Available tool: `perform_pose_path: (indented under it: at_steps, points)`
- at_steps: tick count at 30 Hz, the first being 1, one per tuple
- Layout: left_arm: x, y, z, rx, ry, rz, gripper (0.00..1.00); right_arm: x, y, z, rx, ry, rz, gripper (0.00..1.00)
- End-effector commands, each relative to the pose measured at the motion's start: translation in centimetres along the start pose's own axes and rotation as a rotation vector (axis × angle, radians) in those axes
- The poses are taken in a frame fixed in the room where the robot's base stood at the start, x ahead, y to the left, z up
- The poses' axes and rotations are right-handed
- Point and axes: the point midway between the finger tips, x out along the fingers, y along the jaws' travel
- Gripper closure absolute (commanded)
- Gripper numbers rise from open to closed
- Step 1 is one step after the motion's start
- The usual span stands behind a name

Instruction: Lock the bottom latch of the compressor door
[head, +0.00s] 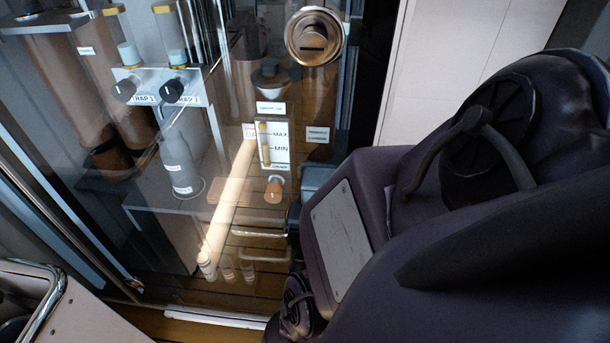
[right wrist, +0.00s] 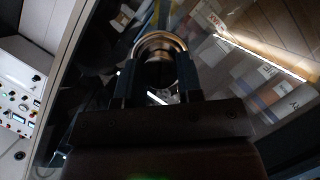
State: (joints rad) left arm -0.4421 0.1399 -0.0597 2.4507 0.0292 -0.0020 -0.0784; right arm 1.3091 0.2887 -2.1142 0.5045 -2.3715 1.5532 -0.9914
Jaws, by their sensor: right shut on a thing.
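The glass compressor door (head: 215,215) stands in front of shelves of bottles and fittings. A round metal latch (head: 315,36) with a dark slot sits at its upper right; the slot looks roughly horizontal. The bottom latch (right wrist: 158,47) shows in the right wrist view as a round metal ring. My right gripper (right wrist: 159,82) is shut on it, one finger at each side. Its slot is too dark to read. In the head view my right arm hides the bottom latch and most of the gripper. My left gripper is in neither view.
A pale wall panel (head: 465,60) stands right of the door. A white unit with a metal rail (head: 52,300) is at the lower left. In the right wrist view a control panel with buttons (right wrist: 18,100) is at the left. My right arm fills the head view's right side.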

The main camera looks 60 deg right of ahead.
Motion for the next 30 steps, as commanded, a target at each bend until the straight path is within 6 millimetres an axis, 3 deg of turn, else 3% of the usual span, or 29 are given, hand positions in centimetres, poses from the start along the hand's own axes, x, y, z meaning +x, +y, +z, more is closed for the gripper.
perform_pose_path:
  at_steps: [16,17,21,30]
  points:
    - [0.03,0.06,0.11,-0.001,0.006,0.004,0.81,-0.03,0.04,0.18,-0.031,-0.003,0.011,0.9]
    - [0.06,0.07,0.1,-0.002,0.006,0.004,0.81,-0.03,0.04,0.18,-0.031,-0.003,0.011,0.63]
    - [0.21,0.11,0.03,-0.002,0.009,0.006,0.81,-0.02,0.03,0.15,-0.03,-0.003,0.011,0.42]
    - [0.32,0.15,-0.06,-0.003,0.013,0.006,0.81,-0.14,-0.01,0.05,-0.028,-0.002,0.011,0.41]
